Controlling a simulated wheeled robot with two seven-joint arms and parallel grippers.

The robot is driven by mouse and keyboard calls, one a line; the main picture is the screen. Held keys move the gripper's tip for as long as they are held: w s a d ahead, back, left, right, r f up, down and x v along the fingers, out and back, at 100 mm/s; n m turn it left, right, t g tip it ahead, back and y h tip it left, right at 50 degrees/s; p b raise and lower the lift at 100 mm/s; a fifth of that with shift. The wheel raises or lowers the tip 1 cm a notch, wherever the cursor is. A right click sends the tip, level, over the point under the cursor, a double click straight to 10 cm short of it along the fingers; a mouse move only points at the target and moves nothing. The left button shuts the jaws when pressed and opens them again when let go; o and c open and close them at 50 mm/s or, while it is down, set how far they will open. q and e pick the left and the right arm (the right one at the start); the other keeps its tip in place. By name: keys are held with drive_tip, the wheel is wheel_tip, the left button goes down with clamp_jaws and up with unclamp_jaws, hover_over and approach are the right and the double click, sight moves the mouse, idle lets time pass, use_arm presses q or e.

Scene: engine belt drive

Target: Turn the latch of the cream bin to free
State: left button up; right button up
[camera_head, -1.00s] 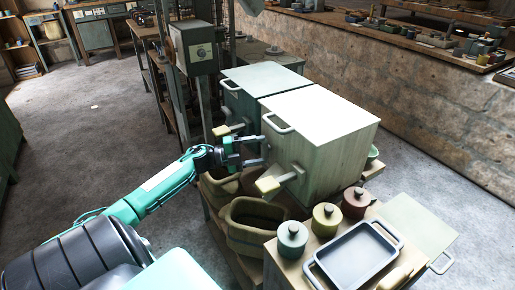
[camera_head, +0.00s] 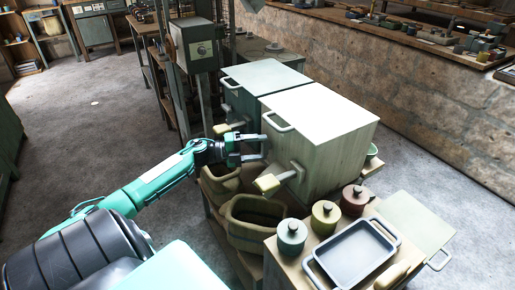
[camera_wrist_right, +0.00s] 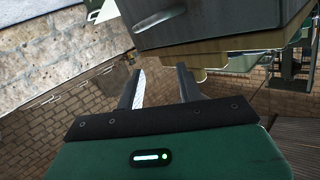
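The cream bin (camera_head: 322,145) stands on a low bench in the head view, its pale lid closed. Its latch (camera_head: 268,184), a pale yellow block on a short bar, sticks out from the front face. My left gripper (camera_head: 262,147) is open and empty in front of the bin's upper front, above and slightly left of the latch, apart from it. My right gripper (camera_wrist_right: 158,82) shows only in the right wrist view, open with nothing between its fingers.
A green-grey bin (camera_head: 262,78) with its own latch (camera_head: 222,129) stands behind left. Open tubs (camera_head: 250,222) sit below the latch. Lidded jars (camera_head: 291,237) and a grey tray (camera_head: 352,254) stand front right. In the right wrist view, a grey box-like body (camera_wrist_right: 215,22) is close above the fingers.

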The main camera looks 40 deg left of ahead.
use_arm(q)
drive_tip(key=o, duration=0.4)
drive_tip(key=p+v, duration=0.1)
drive_tip(key=v, duration=1.2)
drive_tip(key=shift+s+a+p, duration=0.2)
drive_tip(key=shift+s+p, duration=0.15)
drive_tip(key=shift+p, duration=0.05)
use_arm(e)
drive_tip(key=f+g, duration=0.1)
drive_tip(key=s+d+f+g+h, duration=0.1)
drive_tip(key=shift+d+f+g, duration=0.1)
drive_tip(key=shift+d+g, duration=0.2)
drive_tip(key=shift+g, duration=0.1)
